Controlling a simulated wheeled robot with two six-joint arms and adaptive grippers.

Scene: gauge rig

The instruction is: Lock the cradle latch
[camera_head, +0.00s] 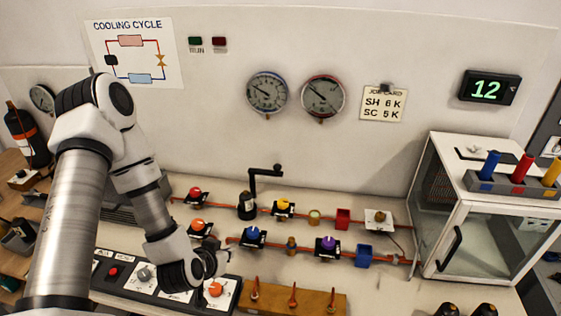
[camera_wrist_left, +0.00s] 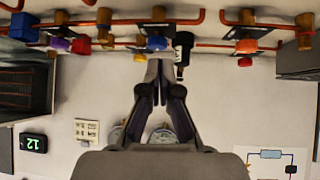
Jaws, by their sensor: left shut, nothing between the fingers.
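I cannot make out a cradle latch for certain in either view. A dark cylinder with an orange band (camera_head: 27,135) stands at the far left in the head view; whether a latch holds it cannot be told. My left gripper (camera_head: 217,266) is over the bench, near the black control panel with its orange knob (camera_head: 215,289). In the left wrist view its fingers (camera_wrist_left: 160,72) are together and empty, in line with a blue-topped valve (camera_wrist_left: 157,42) on the pipes; contact cannot be told. My right gripper is not in view.
Copper pipes with coloured valves, including a purple one (camera_head: 328,243), cross the bench. A wooden block with orange levers (camera_head: 330,303) stands at the front. A glass-sided cabinet (camera_head: 490,190) blocks the right. Two gauges (camera_head: 267,92) (camera_head: 323,96) hang on the wall.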

